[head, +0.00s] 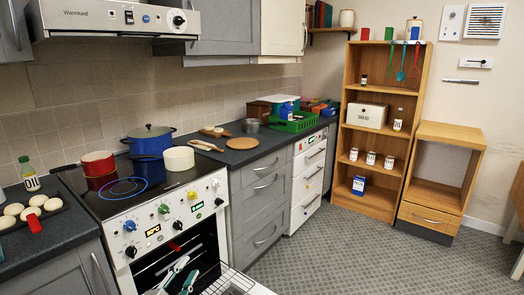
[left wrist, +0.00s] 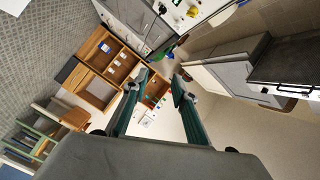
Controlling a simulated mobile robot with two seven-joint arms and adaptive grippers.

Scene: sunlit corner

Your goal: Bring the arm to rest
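My left gripper (head: 184,272) shows at the bottom of the head view, in front of the open oven (head: 178,262). In the left wrist view its two teal fingers (left wrist: 160,82) stand apart with nothing between them, so it is open and empty. Most of my left arm is out of the frame. My right gripper is in neither view.
The oven door (head: 236,284) hangs open close to the left gripper. The stove (head: 120,187) carries a red pot, a blue pot and a white pan. A green crate (head: 294,122) stands on the counter. The floor (head: 345,250) ahead is clear up to the wooden shelf (head: 408,150).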

